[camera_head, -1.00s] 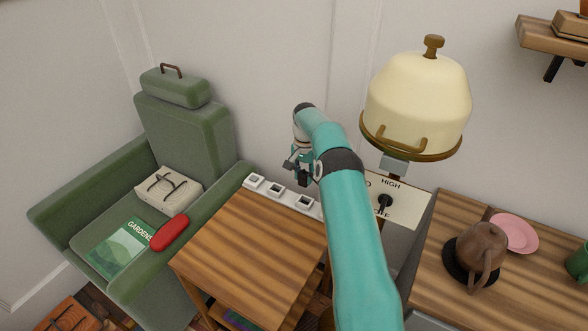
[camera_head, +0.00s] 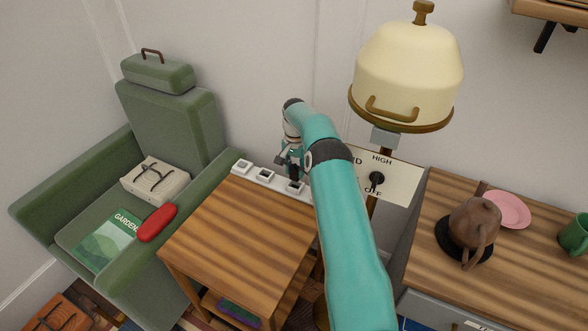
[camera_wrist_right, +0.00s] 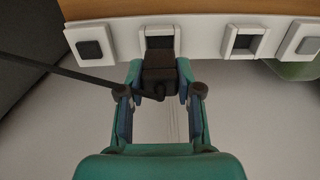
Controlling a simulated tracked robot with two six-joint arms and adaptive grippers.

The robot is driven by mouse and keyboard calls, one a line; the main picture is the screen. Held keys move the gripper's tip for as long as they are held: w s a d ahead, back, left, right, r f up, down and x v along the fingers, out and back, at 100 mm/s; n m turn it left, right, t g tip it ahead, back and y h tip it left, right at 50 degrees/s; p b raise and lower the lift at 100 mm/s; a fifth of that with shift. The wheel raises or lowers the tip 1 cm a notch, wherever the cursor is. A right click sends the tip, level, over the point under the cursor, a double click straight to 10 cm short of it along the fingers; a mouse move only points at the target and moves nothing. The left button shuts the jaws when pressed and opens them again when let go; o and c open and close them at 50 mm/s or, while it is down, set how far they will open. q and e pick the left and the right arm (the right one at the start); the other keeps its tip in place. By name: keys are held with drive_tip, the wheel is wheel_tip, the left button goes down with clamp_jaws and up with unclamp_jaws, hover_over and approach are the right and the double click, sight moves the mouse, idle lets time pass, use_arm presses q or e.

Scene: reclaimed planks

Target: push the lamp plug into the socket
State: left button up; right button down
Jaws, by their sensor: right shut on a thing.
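My right gripper (camera_wrist_right: 160,99) is shut on the black lamp plug (camera_wrist_right: 160,72), with a dark cord (camera_wrist_right: 65,70) running left in the right wrist view. The plug's front is at an opening of the white socket strip (camera_wrist_right: 202,42), lined up with it; I cannot tell how deep it sits. In the head view the strip (camera_head: 254,172) lies along the table's back edge. My right gripper (camera_head: 291,172) is just above its right part, and the plug is not clear there. The lamp (camera_head: 408,75) has a cream shade and stands right of my arm. My left gripper is not in view.
The wooden side table (camera_head: 235,230) has a clear top. A green armchair (camera_head: 170,120) stands left, holding a red case (camera_head: 157,222) and a book. A HIGH/OFF dial panel (camera_head: 395,180) is behind my arm. A cabinet with a brown teapot (camera_head: 475,222) stands right.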

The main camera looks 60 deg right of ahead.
sight(295, 179)
drive_tip(key=shift+f+b, duration=1.05)
drive_tip(key=shift+f, duration=0.85)
drive_tip(key=shift+f+b, duration=0.35)
drive_tip(key=shift+f, duration=0.2)
drive_tip(key=c, duration=0.7)
unclamp_jaws()
drive_tip(key=shift+r, duration=0.1)
